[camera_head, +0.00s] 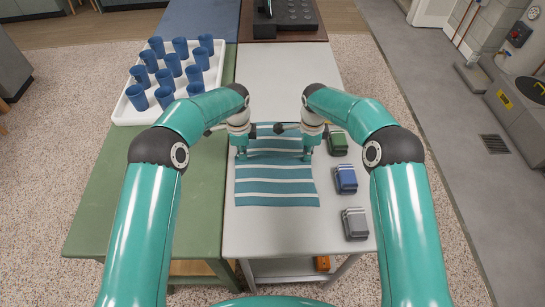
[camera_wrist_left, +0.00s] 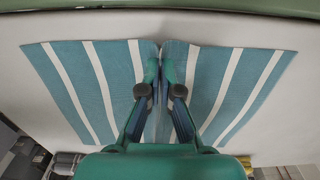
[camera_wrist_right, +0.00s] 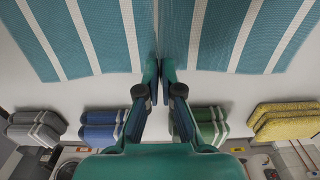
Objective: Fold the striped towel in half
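The striped towel (camera_head: 276,187), teal with white stripes, lies on the white table. It is spread out, with a raised crease running across its middle between my grippers. My left gripper (camera_head: 241,154) points down at the towel's left edge. In the left wrist view, its fingers (camera_wrist_left: 159,70) are close together on the pinched crease, and the towel (camera_wrist_left: 85,75) slopes away on both sides. My right gripper (camera_head: 306,157) is at the right edge. Its fingers (camera_wrist_right: 159,68) are nearly together on the crease end in the right wrist view. The cloth between the fingertips is mostly hidden.
Folded cloth stacks, green (camera_head: 337,141), blue (camera_head: 345,179) and grey (camera_head: 355,224), line the table's right side. A yellow stack (camera_wrist_right: 283,122) shows in the right wrist view. A white tray (camera_head: 124,112) of several blue cups stands on the green table (camera_head: 200,190). White table (camera_head: 285,238) is bare in front.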

